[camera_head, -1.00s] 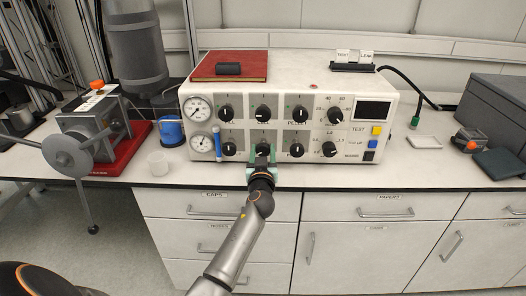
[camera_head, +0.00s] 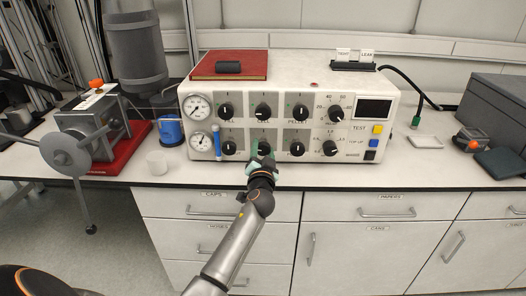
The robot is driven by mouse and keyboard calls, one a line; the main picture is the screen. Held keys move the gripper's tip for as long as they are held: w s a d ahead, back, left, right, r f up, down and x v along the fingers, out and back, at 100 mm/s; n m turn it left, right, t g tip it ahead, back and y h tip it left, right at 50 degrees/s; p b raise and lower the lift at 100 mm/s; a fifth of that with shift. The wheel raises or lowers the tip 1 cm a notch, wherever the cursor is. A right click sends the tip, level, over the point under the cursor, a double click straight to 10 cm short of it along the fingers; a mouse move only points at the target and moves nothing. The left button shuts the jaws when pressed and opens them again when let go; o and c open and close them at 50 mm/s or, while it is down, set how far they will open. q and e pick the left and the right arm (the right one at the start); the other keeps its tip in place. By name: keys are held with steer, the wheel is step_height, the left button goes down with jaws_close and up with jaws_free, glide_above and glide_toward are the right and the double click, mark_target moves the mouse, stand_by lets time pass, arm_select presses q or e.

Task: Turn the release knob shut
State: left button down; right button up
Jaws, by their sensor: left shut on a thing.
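The white control box (camera_head: 345,90) on the bench has two rows of black knobs on its front. My left gripper (camera_head: 262,161) is at the second knob from the left in the lower row (camera_head: 264,148), its green-tipped fingers shut on it. The gripper is tilted in the picture and covers the lower part of this knob. The small knob labels are too blurred to read, so I cannot confirm by name which is the release knob. My right gripper is not in view.
Other knobs flank the held one: a lower left knob (camera_head: 229,148) and a lower right knob (camera_head: 297,149). Two round gauges, the upper one (camera_head: 197,107) included, are at the box's left. The front bench strip is mostly clear.

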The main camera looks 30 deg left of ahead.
arm_select(q)
steer(key=m, duration=0.4)
steer(key=shift+r+m, duration=0.15)
steer(key=shift+m, duration=0.15)
steer(key=shift+m+p, duration=0.45)
steer(key=shift+m, duration=0.55)
steer(key=m, duration=0.2)
steer(key=shift+m+p, duration=0.3)
steer(key=shift+p, duration=0.05)
steer(key=m+p, duration=0.1)
steer(key=m, duration=0.2)
steer(key=shift+m, duration=0.3)
steer(key=shift+m+p, duration=0.75)
steer(key=shift+m, duration=1.05)
steer(key=shift+c, duration=1.3)
jaws_free()
